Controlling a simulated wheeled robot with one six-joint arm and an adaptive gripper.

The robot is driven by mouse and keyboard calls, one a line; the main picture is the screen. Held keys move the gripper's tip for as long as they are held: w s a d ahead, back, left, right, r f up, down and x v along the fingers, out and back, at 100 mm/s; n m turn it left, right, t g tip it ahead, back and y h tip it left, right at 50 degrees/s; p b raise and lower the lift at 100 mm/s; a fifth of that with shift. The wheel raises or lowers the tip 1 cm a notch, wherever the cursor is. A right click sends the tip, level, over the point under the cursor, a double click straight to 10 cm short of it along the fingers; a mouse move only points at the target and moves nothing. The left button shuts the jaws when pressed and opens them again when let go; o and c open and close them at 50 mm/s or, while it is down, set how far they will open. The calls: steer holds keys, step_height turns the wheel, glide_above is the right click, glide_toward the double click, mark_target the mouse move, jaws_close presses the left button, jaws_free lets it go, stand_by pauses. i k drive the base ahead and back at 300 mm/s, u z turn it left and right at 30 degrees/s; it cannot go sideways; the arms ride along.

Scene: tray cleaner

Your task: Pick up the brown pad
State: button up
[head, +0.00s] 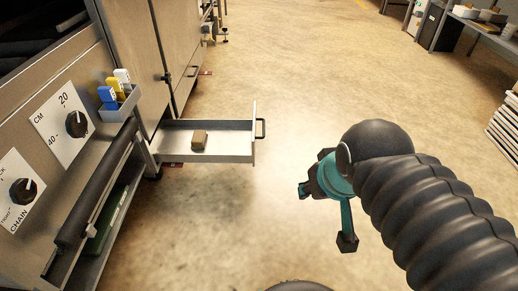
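The brown pad (199,139) is a small brown block lying in an open metal drawer (228,147), near the middle of its floor. The drawer sticks out to the right from the machine on the left. My gripper (323,222) is to the right of the drawer and nearer to me, apart from the pad. Its teal and black fingers are spread wide, with nothing seen between them. My dark ribbed arm comes in from the right and hides part of the gripper's base.
The machine (128,45) fills the left side, with knobs, a roller (95,185) and a small holder (122,106) of blue, yellow and white items. The drawer's front has a dark handle (261,128). A table (488,27) stands at the far right. The floor between is clear.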

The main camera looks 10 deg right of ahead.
mark_target(199, 141)
steer(key=u, duration=0.1)
steer(key=k, duration=0.5)
steer(key=z, duration=1)
steer(key=i, duration=1.4)
steer(key=u, duration=0.95)
steer(key=i, duration=0.5)
steer(key=z, duration=0.7)
steer(key=i, duration=1.1)
